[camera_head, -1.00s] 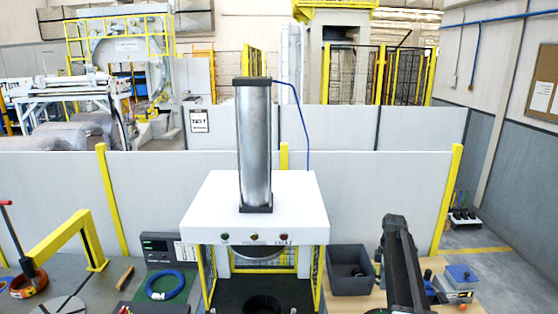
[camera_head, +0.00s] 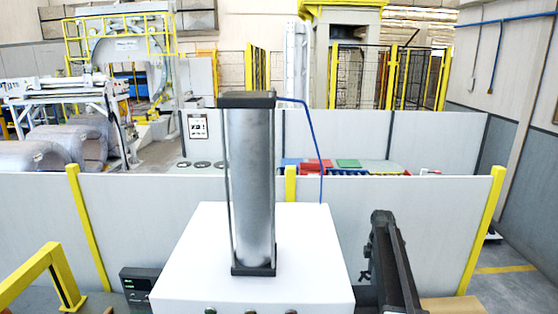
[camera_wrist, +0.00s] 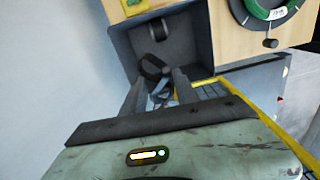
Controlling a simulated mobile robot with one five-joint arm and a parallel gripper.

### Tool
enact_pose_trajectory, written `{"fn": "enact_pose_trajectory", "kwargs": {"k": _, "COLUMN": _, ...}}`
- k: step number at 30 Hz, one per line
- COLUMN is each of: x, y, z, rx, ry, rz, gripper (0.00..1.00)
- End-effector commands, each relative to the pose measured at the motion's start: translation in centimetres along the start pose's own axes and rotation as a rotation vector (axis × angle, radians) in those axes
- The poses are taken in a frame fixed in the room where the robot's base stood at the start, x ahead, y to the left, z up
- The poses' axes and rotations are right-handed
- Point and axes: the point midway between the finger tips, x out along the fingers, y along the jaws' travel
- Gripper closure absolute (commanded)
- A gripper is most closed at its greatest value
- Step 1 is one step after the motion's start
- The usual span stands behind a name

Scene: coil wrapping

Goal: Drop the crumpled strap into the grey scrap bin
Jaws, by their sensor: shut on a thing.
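My gripper (camera_wrist: 159,78) shows in the wrist view, with its two fingers shut on the crumpled strap (camera_wrist: 151,68), a dark loop between the fingertips. A lighter, bluish piece shows between the fingers lower down; I cannot tell what it is. The grey scrap bin (camera_wrist: 125,42) is just beyond the fingertips at the top of the wrist view, with its open inside facing the camera. A dark thing (camera_wrist: 159,29) lies inside it. The strap overlaps the bin's near part in the picture; its height over the bin is unclear. The head view does not show my gripper.
A wooden tabletop (camera_wrist: 225,45) lies beside the bin, with a green-ringed coil (camera_wrist: 268,8) on it. A white press (camera_head: 255,250) with a tall cylinder stands left of my arm in the head view. A grey partition (camera_head: 130,215) with yellow posts runs behind.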

Motion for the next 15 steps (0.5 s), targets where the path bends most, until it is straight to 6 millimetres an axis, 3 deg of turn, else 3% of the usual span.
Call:
{"fn": "enact_pose_trajectory", "kwargs": {"k": 8, "x": 1.1, "y": 0.1, "z": -0.4, "rx": -0.006, "ry": 0.000, "rz": 0.000, "gripper": 1.00}}
{"fn": "enact_pose_trajectory", "kwargs": {"k": 15, "x": 4.4, "y": 0.1, "z": -0.6, "rx": -0.008, "ry": 0.000, "rz": 0.000, "gripper": 1.00}}
